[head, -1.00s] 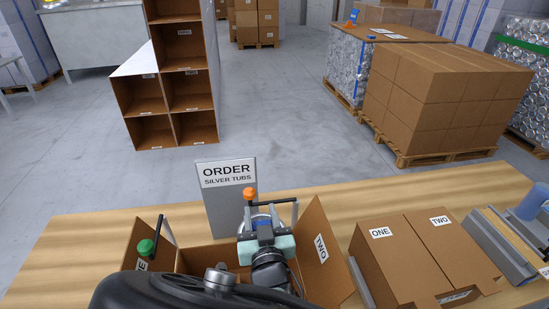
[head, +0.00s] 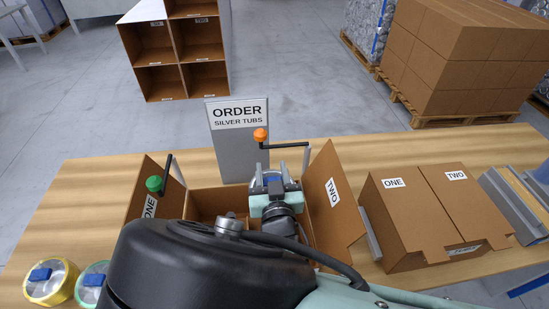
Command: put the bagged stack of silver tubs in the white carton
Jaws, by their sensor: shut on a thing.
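My gripper (head: 276,182) is over the right part of an open brown carton (head: 212,204), by its flap marked TWO. It is shut on a silvery thing with a blue part (head: 268,180), likely the bagged stack of silver tubs, mostly hidden by my gripper and arm. I cannot tell how deep it sits. The left flap is marked ONE (head: 150,207). I see no white carton; the open one is brown. A grey sign (head: 238,140) behind it reads ORDER, SILVER TUBS.
Two round clear-topped things with blue clips, one yellow-rimmed (head: 48,284) and one teal-rimmed (head: 92,285), stand at the lower left. Levers with green (head: 154,183) and orange (head: 261,134) knobs flank the open carton.

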